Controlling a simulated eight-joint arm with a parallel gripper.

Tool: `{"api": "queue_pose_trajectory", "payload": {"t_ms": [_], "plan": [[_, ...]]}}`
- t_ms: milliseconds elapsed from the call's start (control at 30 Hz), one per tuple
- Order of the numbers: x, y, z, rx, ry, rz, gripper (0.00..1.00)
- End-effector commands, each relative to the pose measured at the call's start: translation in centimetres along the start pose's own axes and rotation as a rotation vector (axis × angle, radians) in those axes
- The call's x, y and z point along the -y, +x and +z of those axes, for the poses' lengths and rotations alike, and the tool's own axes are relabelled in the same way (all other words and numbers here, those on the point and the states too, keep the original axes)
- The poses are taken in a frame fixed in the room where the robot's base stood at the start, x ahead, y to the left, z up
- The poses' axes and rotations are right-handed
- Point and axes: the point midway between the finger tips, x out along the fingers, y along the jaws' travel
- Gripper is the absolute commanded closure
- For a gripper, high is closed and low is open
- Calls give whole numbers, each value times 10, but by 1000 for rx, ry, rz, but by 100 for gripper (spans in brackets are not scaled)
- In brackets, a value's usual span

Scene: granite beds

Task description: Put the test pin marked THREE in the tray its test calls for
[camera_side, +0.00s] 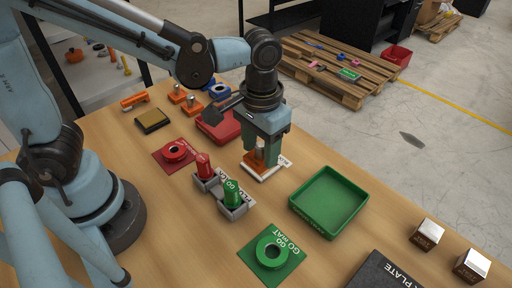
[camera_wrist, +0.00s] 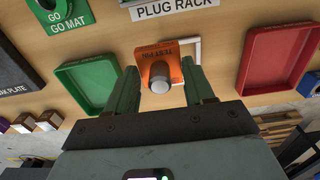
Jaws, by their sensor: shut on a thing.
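The pin has an orange block with upside-down lettering, too small to read surely, and a pale round end. In the side view the orange pin (camera_side: 257,158) is partly hidden by the fingers, at a white square outline (camera_side: 263,174). The green tray (camera_side: 328,203) is right of the gripper and looks empty; it is at left in the wrist view (camera_wrist: 88,84). The red tray (camera_side: 214,126) is behind the gripper, at right in the wrist view (camera_wrist: 278,60).
The plug rack (camera_side: 223,197) holds a red and a green plug. A green mat (camera_side: 272,254) and a red mat (camera_side: 175,152) each carry a ring. Orange parts (camera_side: 186,100) stand behind.

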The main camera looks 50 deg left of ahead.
Motion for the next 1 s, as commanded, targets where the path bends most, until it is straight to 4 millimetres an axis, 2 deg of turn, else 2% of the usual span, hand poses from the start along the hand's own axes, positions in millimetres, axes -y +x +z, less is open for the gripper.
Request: {"api": "queue_pose_trajectory", "payload": {"t_ms": [100,300,467,567,900,1000], "plan": [[-18,-16,20,0,7,0,95],[-38,-33,42,0,3,0,95],[-48,-41,50,0,1,0,95],[-61,-45,51,0,3,0,95],[-150,-52,52,0,5,0,95],[-168,-52,55,0,3,0,95]]}}
